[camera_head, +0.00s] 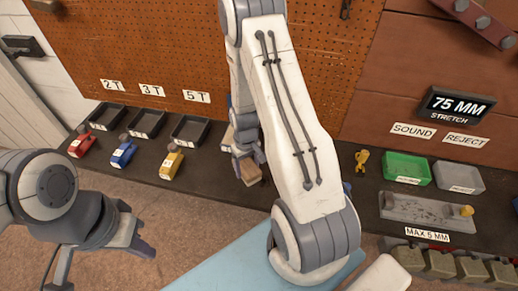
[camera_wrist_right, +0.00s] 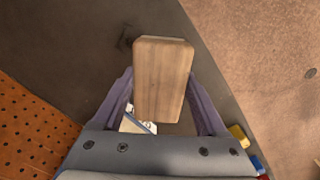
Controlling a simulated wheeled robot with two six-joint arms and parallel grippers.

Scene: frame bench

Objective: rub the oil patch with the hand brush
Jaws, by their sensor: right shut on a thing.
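The hand brush, a wooden block, shows in the right wrist view (camera_wrist_right: 163,80) between the two fingers of my right gripper (camera_wrist_right: 165,95), which is shut on it. In the head view the brush (camera_head: 249,173) is partly covered by my right arm, near the bench's front edge. A small dark smudge (camera_wrist_right: 126,42) on the dark bench beside the brush's far end may be the oil patch; the brush may hide more of it. My left gripper (camera_head: 140,228) is empty and open, over the floor at the left, away from the bench.
Black trays (camera_head: 147,123) and red, blue and yellow (camera_head: 172,164) tagged items stand on the bench's left. Green (camera_head: 407,169) and grey (camera_head: 459,177) bins and a grey plate (camera_head: 420,212) lie on the right. A pegboard (camera_head: 150,50) stands behind.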

